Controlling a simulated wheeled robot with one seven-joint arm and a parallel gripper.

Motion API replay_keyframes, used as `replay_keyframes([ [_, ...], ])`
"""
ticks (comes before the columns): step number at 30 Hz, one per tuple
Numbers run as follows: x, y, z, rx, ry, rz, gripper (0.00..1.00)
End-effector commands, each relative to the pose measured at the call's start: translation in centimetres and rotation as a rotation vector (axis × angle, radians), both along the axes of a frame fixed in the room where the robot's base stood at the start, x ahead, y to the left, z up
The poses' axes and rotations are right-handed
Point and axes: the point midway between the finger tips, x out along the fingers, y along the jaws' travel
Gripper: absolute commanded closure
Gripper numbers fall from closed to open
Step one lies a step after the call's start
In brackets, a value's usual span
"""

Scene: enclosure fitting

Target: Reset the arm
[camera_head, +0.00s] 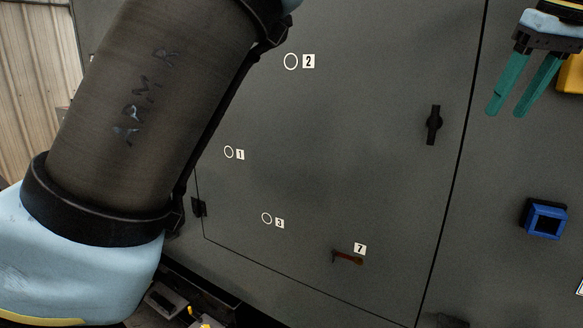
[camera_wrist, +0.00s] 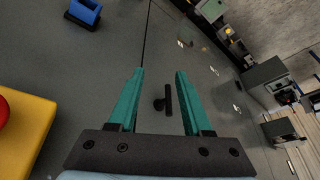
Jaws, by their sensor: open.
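My gripper (camera_head: 524,84) is at the upper right in the head view, with its two teal fingers apart and nothing between them. In the wrist view my gripper (camera_wrist: 156,92) is also open and empty. Behind the gap between the fingers, the black door handle (camera_wrist: 168,100) shows in the wrist view. In the head view that handle (camera_head: 433,125) stands upright on the grey enclosure door (camera_head: 350,130), to the left of and lower than the fingers. I cannot tell how far the fingers are from the surface.
A blue square fitting (camera_head: 544,218) and a yellow box (camera_head: 571,75) are on the right. My arm covers the left.

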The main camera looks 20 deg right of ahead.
Motion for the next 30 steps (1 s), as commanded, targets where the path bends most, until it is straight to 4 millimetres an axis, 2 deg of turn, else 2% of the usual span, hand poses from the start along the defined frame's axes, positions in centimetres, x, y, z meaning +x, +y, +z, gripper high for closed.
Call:
replay_keyframes([
  [5, 3.0, 0.9, -1.4, 0.02, 0.009, -0.005, 0.5],
  [11, 8.1, 3.0, -3.9, 0.052, 0.028, -0.01, 0.5],
  [14, 11.3, 4.8, -5.5, 0.07, 0.044, -0.011, 0.5],
  [17, 15.3, 7.6, -7.7, 0.088, 0.067, -0.007, 0.5],
  [20, 20.0, 12.1, -10.6, 0.108, 0.101, 0.001, 0.5],
  [21, 21.7, 14.1, -11.9, 0.112, 0.115, 0.006, 0.5],
  [23, 23.9, 17.4, -13.7, 0.115, 0.137, 0.012, 0.5],
  [24, 25.2, 19.7, -14.9, 0.114, 0.151, 0.018, 0.5],
  [26, 26.9, 23.4, -16.8, 0.114, 0.172, 0.031, 0.5],
  [27, 27.7, 25.9, -18.0, 0.109, 0.185, 0.042, 0.5],
  [29, 28.7, 29.8, -19.8, 0.102, 0.203, 0.058, 0.5],
  [30, 29.0, 32.4, -21.0, 0.097, 0.215, 0.071, 0.5],
])
